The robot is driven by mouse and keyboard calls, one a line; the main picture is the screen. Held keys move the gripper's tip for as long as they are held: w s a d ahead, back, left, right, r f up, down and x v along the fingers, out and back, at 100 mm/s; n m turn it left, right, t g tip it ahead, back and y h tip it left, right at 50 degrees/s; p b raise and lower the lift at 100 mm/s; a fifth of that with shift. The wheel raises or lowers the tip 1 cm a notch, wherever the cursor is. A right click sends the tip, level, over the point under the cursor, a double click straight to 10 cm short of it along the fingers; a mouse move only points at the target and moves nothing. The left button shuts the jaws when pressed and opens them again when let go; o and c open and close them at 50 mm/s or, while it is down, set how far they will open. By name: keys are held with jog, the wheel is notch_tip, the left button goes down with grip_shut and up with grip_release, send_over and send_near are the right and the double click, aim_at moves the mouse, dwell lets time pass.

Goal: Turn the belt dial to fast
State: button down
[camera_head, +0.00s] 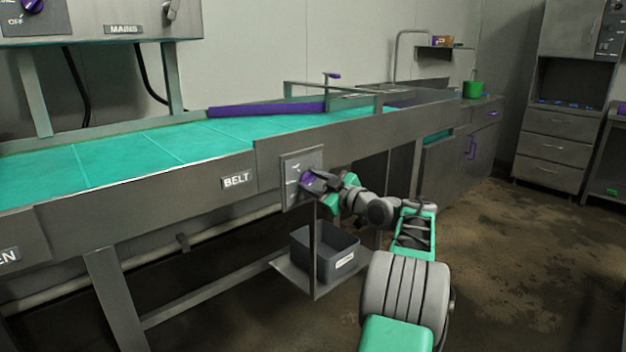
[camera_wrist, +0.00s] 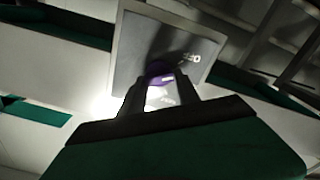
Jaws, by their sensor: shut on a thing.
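The belt dial (camera_head: 307,178) is a purple knob on a grey metal panel (camera_head: 290,165) on the side of the conveyor, right of the BELT label (camera_head: 237,181). My gripper (camera_head: 316,183) is at the panel with its fingers around the dial, shut on it. In the wrist view the purple dial (camera_wrist: 160,72) sits between the two dark fingertips of my gripper (camera_wrist: 160,84). The dial's exact pointer position is hidden by the fingers.
The conveyor's green belt (camera_head: 130,150) runs above the panel, with a purple bar (camera_head: 265,109) across it. A grey bin (camera_head: 325,257) stands on a low shelf below the dial. A green pot (camera_head: 473,90) stands on the far counter. Floor at right is clear.

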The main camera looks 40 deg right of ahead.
jog(key=m+p, duration=0.1)
jog(key=m, duration=0.1)
jog(key=m+p, duration=0.2)
jog(key=shift+d+r+m, duration=0.1)
jog(key=shift+r+m, duration=0.1)
jog(key=shift+m, duration=0.1)
jog(key=m+p, duration=0.3)
jog(key=m, duration=0.1)
jog(key=shift+d+m, duration=0.1)
jog(key=shift+m, duration=0.2)
jog(key=m+p, duration=0.4)
jog(key=shift+d+m, duration=0.1)
jog(key=shift+m, duration=0.2)
jog(key=shift+f+m+p, duration=0.25)
jog(key=shift+m+p, duration=1)
jog(key=shift+m, duration=0.45)
jog(key=c, duration=0.9)
grip_release()
jog(key=shift+d, duration=0.1)
